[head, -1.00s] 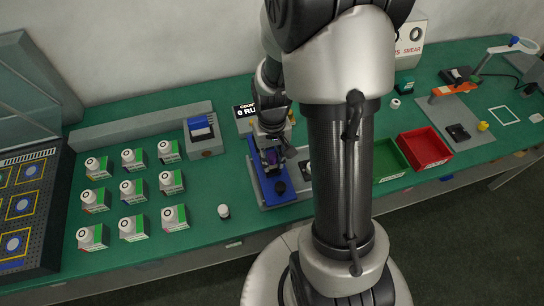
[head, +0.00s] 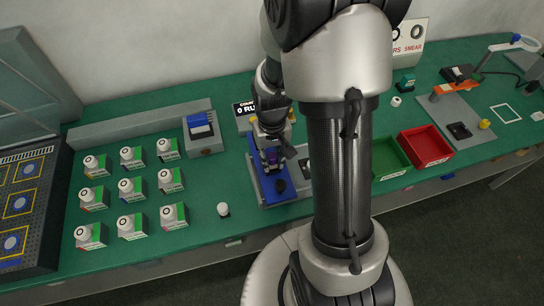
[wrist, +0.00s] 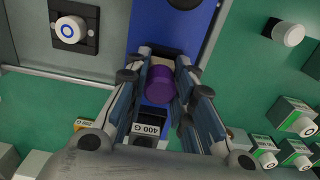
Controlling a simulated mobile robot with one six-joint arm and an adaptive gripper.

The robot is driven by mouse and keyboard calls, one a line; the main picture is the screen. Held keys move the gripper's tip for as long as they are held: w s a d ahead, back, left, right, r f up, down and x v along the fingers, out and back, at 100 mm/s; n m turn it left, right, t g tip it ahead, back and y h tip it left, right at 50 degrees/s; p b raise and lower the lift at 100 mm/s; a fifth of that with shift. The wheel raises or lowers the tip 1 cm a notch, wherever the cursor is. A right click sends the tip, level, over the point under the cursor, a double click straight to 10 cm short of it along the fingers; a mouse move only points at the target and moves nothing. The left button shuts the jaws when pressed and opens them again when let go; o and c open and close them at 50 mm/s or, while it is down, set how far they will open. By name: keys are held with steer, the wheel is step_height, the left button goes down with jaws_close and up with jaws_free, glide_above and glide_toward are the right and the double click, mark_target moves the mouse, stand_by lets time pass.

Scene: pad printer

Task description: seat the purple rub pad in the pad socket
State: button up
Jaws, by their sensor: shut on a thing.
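The purple rub pad (wrist: 160,84) shows in the wrist view as a short purple cylinder between the fingers of my gripper (wrist: 161,78). My gripper is shut on it, over the edge of the blue plate (wrist: 180,22). In the head view my gripper (head: 272,155) is low over the blue plate (head: 257,183), with a small bit of purple at its tip. I cannot make out the pad socket. I cannot tell whether the pad touches anything below it.
A block marked 400 G (wrist: 147,127) lies close by the fingers. A dark plate with a white round knob (wrist: 68,30) is left of the blue plate.

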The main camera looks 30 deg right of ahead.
mark_target(272, 156)
steer(key=shift+f, duration=0.4)
steer(key=o, duration=1)
step_height(272, 156, up, 12)
steer(key=shift+r, duration=0.1)
stand_by(0.3)
